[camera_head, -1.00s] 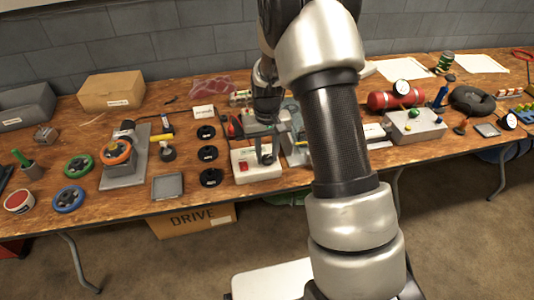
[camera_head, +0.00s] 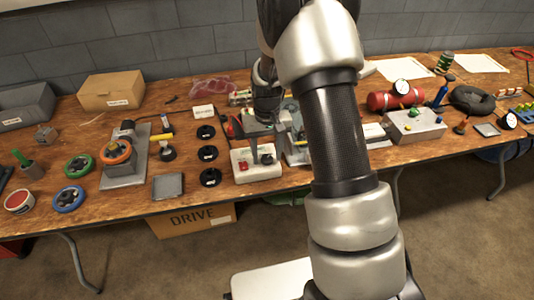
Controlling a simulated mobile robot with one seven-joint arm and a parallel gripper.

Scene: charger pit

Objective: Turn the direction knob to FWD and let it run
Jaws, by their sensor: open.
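A white control box (camera_head: 257,174) sits near the front edge of the bench, left of my arm. It has a red switch (camera_head: 243,166) on its left and a dark direction knob (camera_head: 267,159) on its right. The knob's pointer and its markings are too small to read. My gripper (camera_head: 259,151) is open above the back of the box, pointing down. One finger shows left of the knob; the other is hard to make out. It seems apart from the knob, though the depth is unclear.
Several black discs (camera_head: 208,153) lie left of the box. A grey tray (camera_head: 168,186) and a motor stand with an orange wheel (camera_head: 116,152) are farther left. A red cylinder (camera_head: 395,100) and a grey box with coloured knobs (camera_head: 413,127) stand right of my arm.

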